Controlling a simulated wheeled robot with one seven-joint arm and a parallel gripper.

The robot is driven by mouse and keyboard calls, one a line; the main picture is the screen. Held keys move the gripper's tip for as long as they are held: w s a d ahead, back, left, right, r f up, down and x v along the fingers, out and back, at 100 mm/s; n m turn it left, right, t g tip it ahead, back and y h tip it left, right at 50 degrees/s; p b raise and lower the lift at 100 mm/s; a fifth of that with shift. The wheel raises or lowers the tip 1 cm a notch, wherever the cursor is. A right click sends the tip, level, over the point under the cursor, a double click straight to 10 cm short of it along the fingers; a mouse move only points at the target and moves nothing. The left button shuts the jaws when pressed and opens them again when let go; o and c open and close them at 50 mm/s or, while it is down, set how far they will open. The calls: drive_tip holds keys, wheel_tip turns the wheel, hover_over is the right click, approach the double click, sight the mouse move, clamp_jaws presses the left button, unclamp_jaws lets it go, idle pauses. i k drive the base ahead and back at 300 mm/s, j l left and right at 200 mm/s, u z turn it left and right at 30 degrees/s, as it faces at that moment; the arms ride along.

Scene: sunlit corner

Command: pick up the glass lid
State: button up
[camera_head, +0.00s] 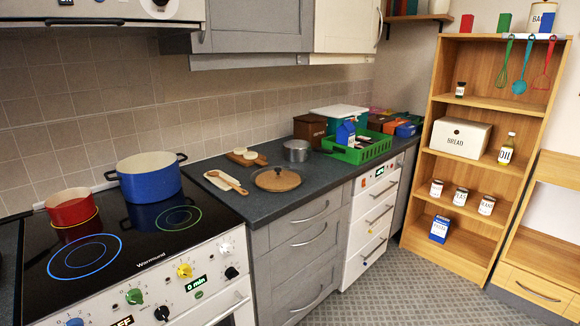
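A round lid (278,179) with a small dark central knob and a thin rim lies flat on the dark counter. A brown surface shows through or under it, perhaps a round wooden board; I cannot tell for certain. This looks like the glass lid. Nothing covers it. My gripper is not in view.
A grey metal pot (296,151), a wooden spoon (228,181) on a pale rest and a board with pale pieces (245,158) stand near the lid. A green crate (358,149) is to the right, a blue pot (150,178) on the hob to the left. The floor (390,285) is clear.

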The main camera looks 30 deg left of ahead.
sight(271, 179)
drive_tip(key=i, duration=1.55)
drive_tip(key=i+u, duration=0.4)
drive_tip(key=i+l+u, duration=0.1)
drive_tip(key=u, duration=0.35)
drive_tip(key=i+l+u, duration=0.25)
drive_tip(key=u, duration=0.15)
drive_tip(key=i+l, duration=0.05)
drive_tip(key=i, duration=0.05)
